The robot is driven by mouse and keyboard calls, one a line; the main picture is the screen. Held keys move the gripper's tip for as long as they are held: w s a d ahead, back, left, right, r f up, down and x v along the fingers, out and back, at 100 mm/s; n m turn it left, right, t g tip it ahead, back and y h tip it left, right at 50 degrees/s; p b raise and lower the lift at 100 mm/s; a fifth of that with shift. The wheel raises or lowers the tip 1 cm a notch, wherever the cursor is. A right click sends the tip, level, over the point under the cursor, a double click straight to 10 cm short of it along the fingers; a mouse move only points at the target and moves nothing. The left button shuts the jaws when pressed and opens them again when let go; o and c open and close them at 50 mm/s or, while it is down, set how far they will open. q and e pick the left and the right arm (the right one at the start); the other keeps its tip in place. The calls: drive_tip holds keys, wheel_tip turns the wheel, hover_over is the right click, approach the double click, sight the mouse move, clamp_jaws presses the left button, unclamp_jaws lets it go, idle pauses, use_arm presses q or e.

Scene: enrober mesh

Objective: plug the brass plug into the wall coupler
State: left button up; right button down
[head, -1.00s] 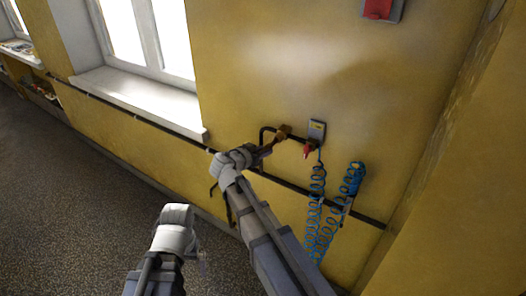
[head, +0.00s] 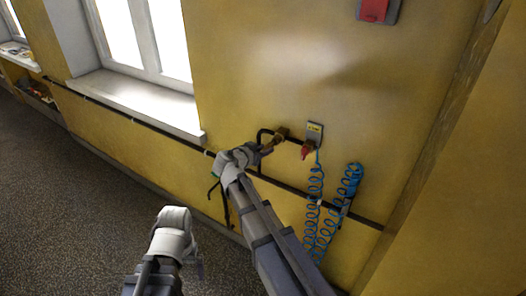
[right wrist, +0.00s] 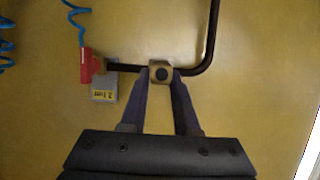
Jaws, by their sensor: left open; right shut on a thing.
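In the head view my right gripper (head: 270,147) reaches the yellow wall, just below a brass fitting (head: 281,133) on the dark pipe. In the right wrist view the gripper (right wrist: 161,80) is shut on a brass block with a dark round centre (right wrist: 161,72), which I take for the brass plug seen end-on. It overlaps the pipe, and I cannot tell whether it touches the fitting behind it or is in it. My left gripper (head: 196,262) is low at the left, away from the wall, its fingers mostly hidden by my wrist.
A red fitting (head: 306,151) with a blue coiled hose (head: 316,190) sits right of the brass fitting, beside a grey labelled plate (head: 314,131). A dark pipe (head: 120,112) runs along the wall. A window sill (head: 140,103) projects at upper left. Open floor (head: 70,200) lies left.

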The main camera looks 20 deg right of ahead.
drive_tip(key=shift+w+d, duration=0.5)
drive_tip(key=shift+d, duration=0.1)
drive_tip(key=c, duration=0.6)
unclamp_jaws()
drive_tip(key=shift+o, duration=0.2)
drive_tip(key=p+v, duration=0.3)
drive_tip(key=v, duration=0.4)
drive_tip(key=shift+s+a+r, duration=0.15)
drive_tip(key=shift+s+a, duration=0.1)
drive_tip(key=shift+a, duration=0.05)
drive_tip(key=shift+c, duration=0.4)
